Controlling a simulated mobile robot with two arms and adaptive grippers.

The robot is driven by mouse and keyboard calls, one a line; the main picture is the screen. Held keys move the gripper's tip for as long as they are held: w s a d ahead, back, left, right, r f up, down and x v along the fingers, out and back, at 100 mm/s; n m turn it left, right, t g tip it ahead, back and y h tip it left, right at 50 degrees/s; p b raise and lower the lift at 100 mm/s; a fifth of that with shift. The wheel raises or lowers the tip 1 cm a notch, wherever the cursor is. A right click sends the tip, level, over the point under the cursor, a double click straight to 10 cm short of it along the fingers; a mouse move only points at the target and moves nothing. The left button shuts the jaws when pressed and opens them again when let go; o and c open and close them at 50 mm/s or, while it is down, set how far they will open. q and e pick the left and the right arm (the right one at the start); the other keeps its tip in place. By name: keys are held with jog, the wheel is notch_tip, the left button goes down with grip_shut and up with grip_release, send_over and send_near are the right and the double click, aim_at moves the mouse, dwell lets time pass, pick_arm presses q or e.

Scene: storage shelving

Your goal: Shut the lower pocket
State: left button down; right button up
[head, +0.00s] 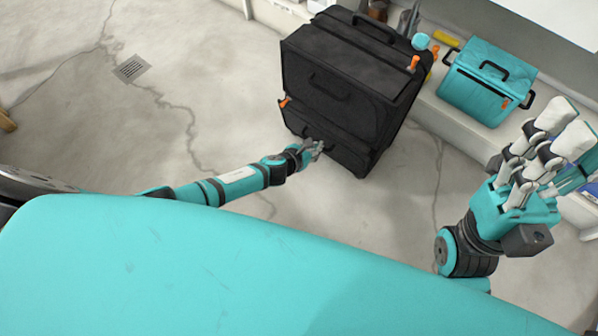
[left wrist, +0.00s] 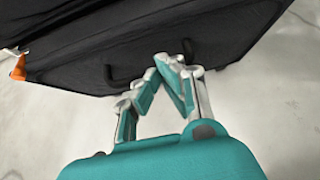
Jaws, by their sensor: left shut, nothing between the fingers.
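A tall black fabric case (head: 345,75) stands on the floor. Its lower pocket (head: 345,155) is at the bottom front, with a dark handle loop and an orange pull (head: 285,102) at its upper left corner. The pull also shows in the left wrist view (left wrist: 18,68). How far the pocket stands open is hard to tell. My left gripper (head: 317,148) is at the pocket's front by the loop. In the left wrist view its fingers (left wrist: 172,68) are shut and empty, partly hiding the loop. My right gripper (head: 562,128) is open and empty, away from the case.
A teal box (head: 487,82) with a black handle sits on a pale ledge right of the case. An orange pull (head: 414,63) hangs at the case's upper right. A floor drain (head: 131,68) lies at the left. The floor left of the case is clear.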

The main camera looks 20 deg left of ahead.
pick_arm(q)
jog(key=shift+w+d+r, duration=0.15)
jog(key=shift+w+r, duration=0.1)
jog(key=shift+w, duration=0.3)
